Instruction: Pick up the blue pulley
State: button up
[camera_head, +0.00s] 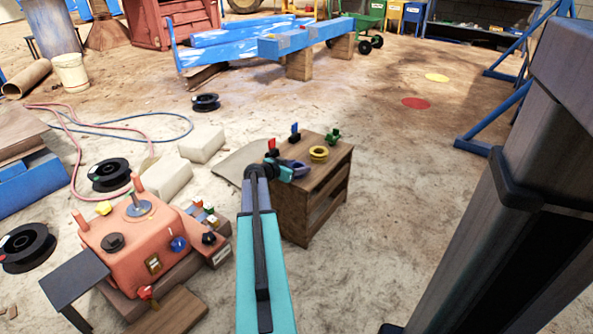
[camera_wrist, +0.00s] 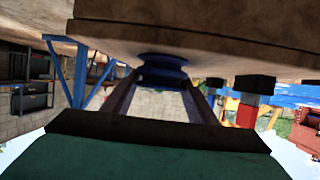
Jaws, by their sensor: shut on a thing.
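The blue pulley (camera_wrist: 163,70) is dark blue and spool-shaped. In the wrist view, which appears upside down, it sits between my two fingers against the wooden top of a small cabinet (camera_wrist: 200,38). My gripper (camera_wrist: 163,84) is shut on it, one finger on each side. In the head view my gripper (camera_head: 290,168) is over the left part of the cabinet top (camera_head: 318,178), and the pulley is mostly hidden by the fingers there. I cannot tell whether the pulley is clear of the wood.
A yellow pulley (camera_head: 318,154) lies close right of my gripper on the cabinet. A red-topped piece (camera_head: 271,146), a blue-topped piece (camera_head: 295,131) and a green piece (camera_head: 333,136) stand behind. An orange machine (camera_head: 135,240) is left. Open floor (camera_head: 410,165) lies right.

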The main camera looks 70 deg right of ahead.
jog(key=shift+r, duration=0.1)
jog(key=shift+r+p, duration=0.45)
jog(key=shift+r, duration=0.3)
notch_tip(320, 180, up, 2)
jog(key=shift+r+p, duration=0.15)
jog(key=shift+p, duration=0.45)
jog(key=s+a+p, duration=0.1)
jog(key=s+a, duration=0.1)
jog(key=a, duration=0.3)
jog(key=s+a, duration=0.2)
jog(key=a, duration=0.3)
jog(key=s+a+r+p, duration=0.1)
jog(key=a, duration=0.4)
jog(key=shift+s+p, duration=0.35)
jog(key=shift+s, duration=0.05)
